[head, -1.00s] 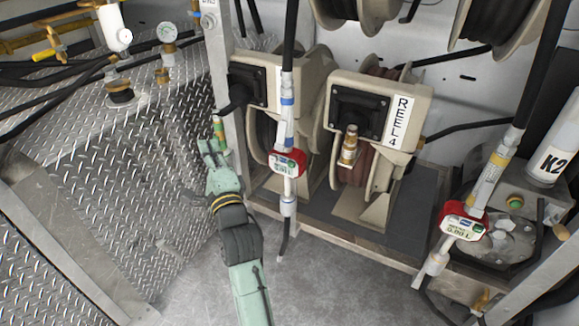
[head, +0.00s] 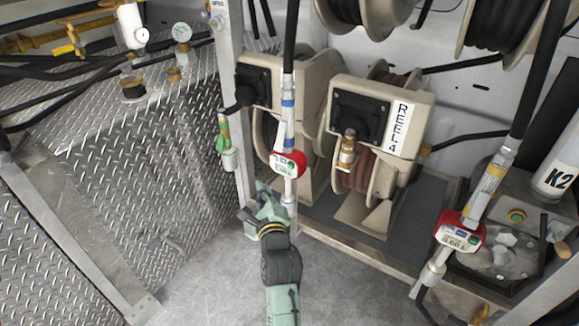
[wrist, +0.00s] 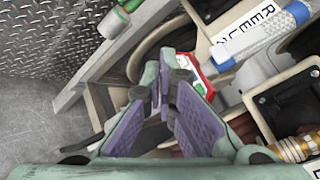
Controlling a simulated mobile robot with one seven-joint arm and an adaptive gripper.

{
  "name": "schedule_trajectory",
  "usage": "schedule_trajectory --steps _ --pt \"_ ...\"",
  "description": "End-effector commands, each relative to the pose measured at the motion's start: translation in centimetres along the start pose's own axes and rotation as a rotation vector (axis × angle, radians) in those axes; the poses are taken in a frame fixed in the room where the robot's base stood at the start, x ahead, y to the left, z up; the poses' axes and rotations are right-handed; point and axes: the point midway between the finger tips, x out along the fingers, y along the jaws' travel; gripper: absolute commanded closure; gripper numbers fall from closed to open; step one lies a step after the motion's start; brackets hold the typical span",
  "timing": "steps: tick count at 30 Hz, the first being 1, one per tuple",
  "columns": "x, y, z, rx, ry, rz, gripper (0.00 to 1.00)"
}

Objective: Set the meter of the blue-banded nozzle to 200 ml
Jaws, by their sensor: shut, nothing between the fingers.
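The blue-banded nozzle (head: 288,110) hangs upright in front of the reels, left of centre in the head view. Its red meter (head: 288,163) has a small pale display and a green spot; the reading is too small to tell. In the wrist view the blue-banded nozzle (wrist: 255,38) runs slanted at upper right, and its red meter (wrist: 199,70) is partly hidden behind my fingers. My gripper (head: 266,193) is just below and left of the meter in the head view, shut and empty. In the wrist view my gripper (wrist: 168,78) shows its purple-padded fingers close together; I cannot tell contact.
A yellow-banded nozzle (head: 489,183) with a red meter (head: 460,232) reading about 0.00 L is at right. A green-banded fitting (head: 224,137) hangs beside the metal post (head: 233,60) at left. Reel 4 (head: 375,120) stands behind. The floor in front is clear.

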Motion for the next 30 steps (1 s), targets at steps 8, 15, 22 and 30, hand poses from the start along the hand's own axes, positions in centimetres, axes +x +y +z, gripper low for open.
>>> schedule_trajectory --steps 8,15,22,30 --pt "1.2 -0.7 -0.9 -0.001 -0.001 -0.003 1.00" --pt "3.6 -2.5 -2.8 0.000 -0.001 -0.005 1.00" --pt "5.4 -4.0 -3.9 -0.001 0.000 -0.002 1.00" --pt "6.2 -4.5 -4.4 -0.001 -0.001 -0.001 1.00"
